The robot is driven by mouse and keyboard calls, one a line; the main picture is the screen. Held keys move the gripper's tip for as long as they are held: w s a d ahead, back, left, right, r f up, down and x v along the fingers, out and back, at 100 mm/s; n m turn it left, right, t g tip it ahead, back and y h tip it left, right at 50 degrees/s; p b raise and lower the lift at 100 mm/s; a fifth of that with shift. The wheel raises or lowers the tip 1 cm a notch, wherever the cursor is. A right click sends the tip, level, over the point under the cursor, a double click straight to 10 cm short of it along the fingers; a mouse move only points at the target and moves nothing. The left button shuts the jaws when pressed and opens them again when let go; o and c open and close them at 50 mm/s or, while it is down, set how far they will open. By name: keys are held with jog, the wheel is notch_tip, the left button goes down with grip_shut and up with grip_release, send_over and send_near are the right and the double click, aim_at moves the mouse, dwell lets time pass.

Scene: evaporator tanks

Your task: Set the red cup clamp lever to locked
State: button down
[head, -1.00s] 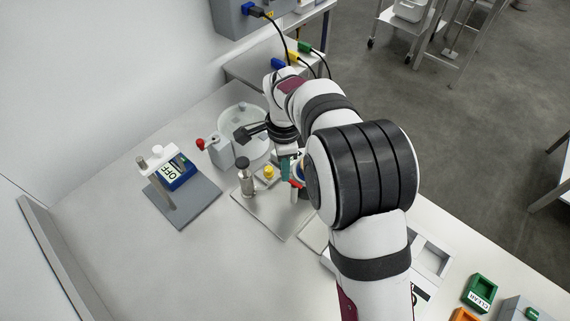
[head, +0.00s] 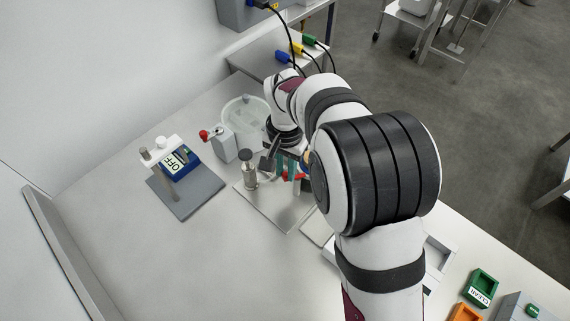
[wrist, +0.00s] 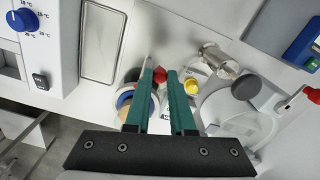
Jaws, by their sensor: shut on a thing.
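The red lever (wrist: 160,74) shows as a small red end between the teal fingertips of my gripper (wrist: 161,72) in the wrist view. My gripper (head: 287,177) is shut on it. In the head view red parts (head: 286,177) show at the fingertips, low over a metal plate (head: 282,213). Beside the fingers in the wrist view is a round cup-like part with a blue ring (wrist: 123,101), partly covered by a finger. The lever's base and any lock marking are hidden.
A yellow knob (wrist: 191,86) and a metal cylinder (wrist: 216,61) stand close to the fingers. A clear round tank (head: 240,109) and a grey block with a red ball (head: 204,134) are behind. The front-left table is clear.

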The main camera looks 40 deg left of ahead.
jog(key=n, duration=0.3)
jog(key=d+n, duration=0.1)
jog(key=n, duration=0.2)
jog(key=shift+s+d, duration=0.2)
dwell(0.4)
jog(key=c, duration=0.8)
grip_release()
jog(key=shift+o, duration=0.2)
notch_tip(320, 180, up, 16)
jog(key=shift+d+f, duration=0.1)
